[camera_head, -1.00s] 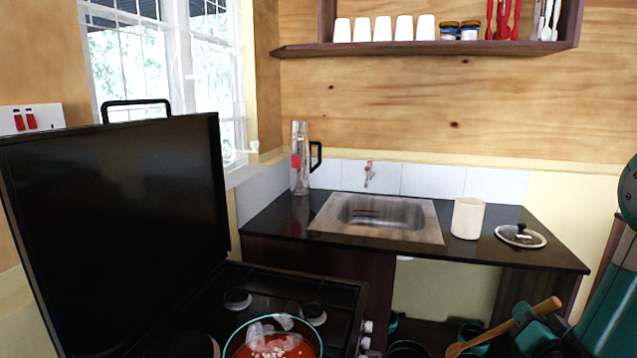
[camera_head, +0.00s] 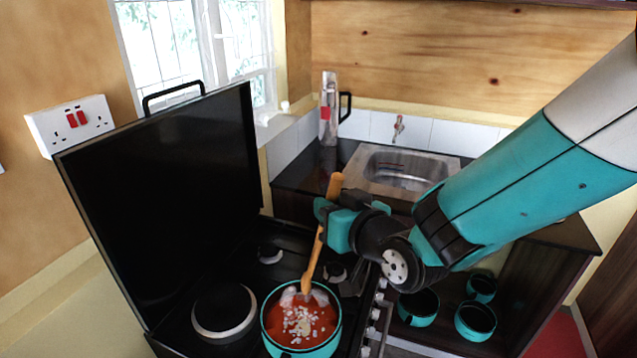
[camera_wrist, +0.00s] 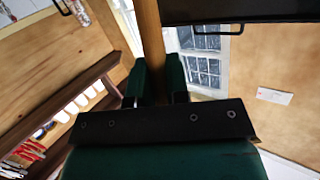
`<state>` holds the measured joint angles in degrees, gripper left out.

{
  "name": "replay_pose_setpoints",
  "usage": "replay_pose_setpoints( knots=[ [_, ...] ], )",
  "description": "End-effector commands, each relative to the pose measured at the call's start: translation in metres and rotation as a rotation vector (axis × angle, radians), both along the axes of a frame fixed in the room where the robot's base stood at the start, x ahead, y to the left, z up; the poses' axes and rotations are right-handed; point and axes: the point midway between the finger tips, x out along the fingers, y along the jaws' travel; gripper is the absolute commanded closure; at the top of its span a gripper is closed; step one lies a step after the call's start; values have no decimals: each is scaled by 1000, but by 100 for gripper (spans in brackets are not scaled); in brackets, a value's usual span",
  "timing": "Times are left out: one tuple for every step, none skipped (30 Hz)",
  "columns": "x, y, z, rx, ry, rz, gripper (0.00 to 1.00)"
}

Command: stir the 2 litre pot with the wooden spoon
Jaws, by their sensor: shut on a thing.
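The pot (camera_head: 273,337) is teal and stands on the stove at the bottom middle of the head view. It holds a red liquid with pale bits and some clear lumps. The wooden spoon (camera_head: 314,255) is tilted, its handle top up and its lower end at the pot's far rim. I cannot tell whether the spoon's tip touches the liquid. My gripper (camera_head: 326,214) is shut on the spoon's handle, above and behind the pot. In the wrist view the handle (camera_wrist: 151,40) runs between the two fingers; the spoon's head is out of sight there.
The black stove lid (camera_head: 165,200) stands upright at the left of the burners. A bare burner (camera_head: 224,312) lies left of the pot. A sink (camera_head: 400,170) and a glass bottle (camera_head: 328,110) are behind. Several teal pots (camera_head: 475,320) sit low at the right.

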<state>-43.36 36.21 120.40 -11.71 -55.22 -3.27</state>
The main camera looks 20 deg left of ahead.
Motion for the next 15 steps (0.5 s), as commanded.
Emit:
replay_pose_setpoints(
  knots=[
    [-7,7,8,-6,-4,21,100],
    [-9,10,10,-10,-5,30,100],
    [-12,13,11,-13,-7,38,100],
    [-13,14,12,-16,-8,43,100],
    [-14,15,12,-16,-8,46,100],
    [-15,16,11,-17,-8,49,100],
    [-15,15,10,-18,-8,50,100],
    [-15,15,9,-19,-8,49,100],
    [-15,15,7,-17,-8,49,100],
    [-15,14,6,-18,-8,48,100],
    [-15,13,5,-18,-8,48,100],
    [-15,13,3,-18,-8,47,100],
    [-15,12,1,-18,-9,47,100],
    [-14,11,-1,-18,-10,47,100],
    [-14,10,-4,-18,-10,46,100]
  ],
)
